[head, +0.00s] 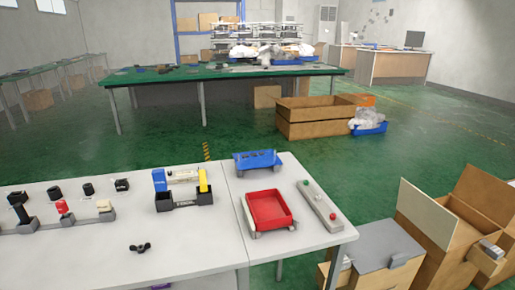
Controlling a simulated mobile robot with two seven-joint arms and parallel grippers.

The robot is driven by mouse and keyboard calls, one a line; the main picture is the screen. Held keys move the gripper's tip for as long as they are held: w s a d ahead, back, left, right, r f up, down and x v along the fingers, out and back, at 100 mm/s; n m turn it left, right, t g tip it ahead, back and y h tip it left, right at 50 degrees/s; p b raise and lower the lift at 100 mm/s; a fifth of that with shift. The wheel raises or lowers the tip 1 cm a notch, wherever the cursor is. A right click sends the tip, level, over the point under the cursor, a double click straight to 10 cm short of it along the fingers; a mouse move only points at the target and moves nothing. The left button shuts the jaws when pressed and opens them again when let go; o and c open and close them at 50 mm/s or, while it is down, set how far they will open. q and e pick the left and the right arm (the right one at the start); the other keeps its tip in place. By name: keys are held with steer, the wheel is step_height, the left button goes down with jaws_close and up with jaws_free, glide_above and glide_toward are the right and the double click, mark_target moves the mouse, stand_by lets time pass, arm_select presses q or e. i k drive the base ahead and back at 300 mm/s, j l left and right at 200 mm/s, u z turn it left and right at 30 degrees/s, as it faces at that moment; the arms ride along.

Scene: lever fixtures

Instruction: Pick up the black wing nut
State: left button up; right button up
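The black wing nut (140,248) lies on the bare front part of the white table (205,250), left of the picture's middle in the head view. It is small and dark, with two wings spread to the sides. Nothing touches it. Neither of my grippers shows in the head view.
Behind the wing nut stand lever fixtures (65,212) and a black holder (184,199) with blue and yellow parts. To the right are a red tray (269,210), a blue tray (258,161) and a grey button bar (319,205). Open cardboard boxes (455,235) stand right of the table.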

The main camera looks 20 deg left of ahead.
mark_target(141, 249)
steer(key=u, duration=1.5)
